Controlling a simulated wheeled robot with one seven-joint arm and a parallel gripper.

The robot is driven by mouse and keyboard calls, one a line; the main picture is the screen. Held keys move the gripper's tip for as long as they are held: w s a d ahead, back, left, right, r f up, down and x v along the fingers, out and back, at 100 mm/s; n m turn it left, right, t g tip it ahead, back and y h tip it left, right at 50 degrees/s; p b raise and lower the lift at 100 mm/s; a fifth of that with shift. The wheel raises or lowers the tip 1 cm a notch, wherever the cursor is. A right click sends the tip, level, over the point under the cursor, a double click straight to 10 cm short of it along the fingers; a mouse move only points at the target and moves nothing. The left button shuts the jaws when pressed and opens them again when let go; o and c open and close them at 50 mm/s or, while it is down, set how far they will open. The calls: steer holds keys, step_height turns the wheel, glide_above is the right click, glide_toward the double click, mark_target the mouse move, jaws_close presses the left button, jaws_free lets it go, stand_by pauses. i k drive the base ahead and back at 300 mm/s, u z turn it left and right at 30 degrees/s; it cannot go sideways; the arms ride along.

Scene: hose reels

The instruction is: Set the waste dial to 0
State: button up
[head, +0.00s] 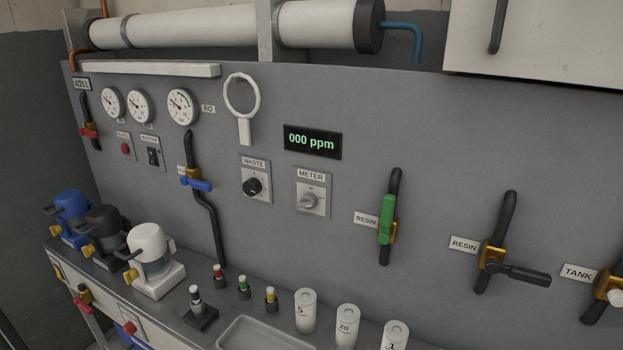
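The waste dial (252,187) is a round black knob on a pale square plate labelled WASTE, on the grey panel (330,110) near the middle of the head view. Marks around the knob are too small to read, so I cannot tell its setting. Nothing covers the dial. My gripper is not in the head view.
The meter dial (308,201) is just right of the waste dial, below a display (313,142) reading 000 ppm. A white ring (241,97) hangs above. Valves with a green handle (386,220) and black lever (515,272) stick out at right.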

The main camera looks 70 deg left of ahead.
mark_target(252, 186)
steer(key=u, duration=2.85)
steer(key=k, duration=0.45)
steer(key=u, duration=0.7)
steer(key=i, duration=1.15)
steer(key=u, duration=0.15)
